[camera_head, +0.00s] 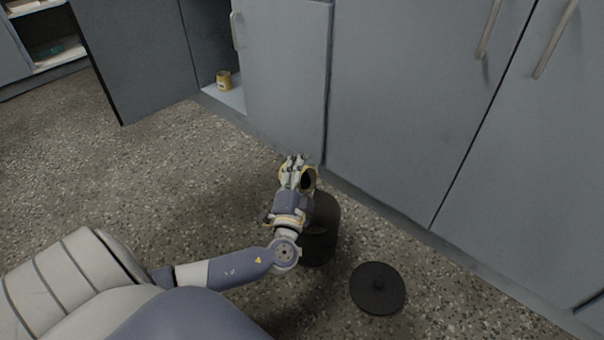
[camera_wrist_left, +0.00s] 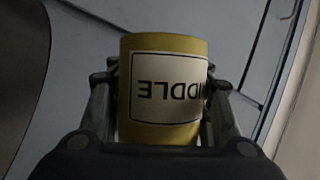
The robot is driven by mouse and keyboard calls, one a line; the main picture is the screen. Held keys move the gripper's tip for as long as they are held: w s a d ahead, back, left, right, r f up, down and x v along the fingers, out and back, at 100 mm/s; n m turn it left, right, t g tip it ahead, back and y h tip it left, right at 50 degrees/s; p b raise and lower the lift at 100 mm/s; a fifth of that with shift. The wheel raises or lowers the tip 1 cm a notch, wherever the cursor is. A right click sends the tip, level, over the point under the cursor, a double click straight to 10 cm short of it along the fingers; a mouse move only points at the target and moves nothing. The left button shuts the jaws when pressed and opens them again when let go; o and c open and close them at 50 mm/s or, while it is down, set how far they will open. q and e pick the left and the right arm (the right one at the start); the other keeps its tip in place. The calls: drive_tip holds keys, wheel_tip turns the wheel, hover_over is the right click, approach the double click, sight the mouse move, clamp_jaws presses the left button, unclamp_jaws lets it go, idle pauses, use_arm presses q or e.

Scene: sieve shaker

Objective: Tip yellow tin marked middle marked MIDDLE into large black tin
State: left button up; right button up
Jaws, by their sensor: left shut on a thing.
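My left gripper (camera_head: 298,178) is shut on the yellow tin (camera_head: 311,179), whose dark open mouth faces right in the head view, so the tin is tilted. In the left wrist view the yellow tin (camera_wrist_left: 165,125) sits between the two fingers, its white label reading MIDDLE upside down. The large black tin (camera_head: 322,230) stands on the floor just below the held tin, partly hidden behind my left wrist. Its mouth cannot be seen clearly. I cannot tell whether anything is falling from the yellow tin. My right gripper is not in view.
Grey cabinet doors (camera_head: 400,90) stand close behind. Another yellow tin (camera_head: 223,80) stands in an open cabinet (camera_head: 228,97). The floor at left is clear.

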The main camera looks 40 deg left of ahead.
use_arm(q)
drive_tip(key=m+b, duration=0.1)
drive_tip(key=m+t+b, duration=0.2)
drive_tip(key=b, duration=0.1)
drive_tip(key=shift+d+f+m+h, duration=0.4)
drive_tip(key=m, duration=0.1)
drive_tip(key=m+t+b, duration=0.1)
drive_tip(key=m+h+b, duration=0.1)
drive_tip(key=shift+d+r, duration=0.25)
drive_tip(key=shift+d, duration=0.15)
drive_tip(key=shift+s+d+r+m+t+h, duration=0.15)
drive_tip(key=shift+m+t+h, duration=0.15)
drive_tip(key=shift+m, duration=0.25)
drive_tip(key=shift+w+d+r+m+t+h, duration=0.1)
drive_tip(key=shift+d+r+m+t+h, duration=0.1)
drive_tip(key=shift+m+h, duration=0.3)
drive_tip(key=shift+s+d+r+m+t+h, duration=0.1)
drive_tip(key=shift+d+r+m+t+h, duration=0.1)
drive_tip(key=shift+m, duration=0.45)
drive_tip(key=shift+a+f, duration=0.1)
drive_tip(key=shift+f, duration=0.1)
drive_tip(key=n+g+y, duration=0.1)
drive_tip(key=n, duration=0.1)
drive_tip(key=a+n+g+y+p, duration=0.1)
drive_tip(key=n, duration=0.2)
drive_tip(key=shift+a+y, duration=0.15)
drive_tip(key=shift+y, duration=0.25)
drive_tip(key=shift+a+f+n, duration=0.1)
drive_tip(key=shift+n, duration=0.3)
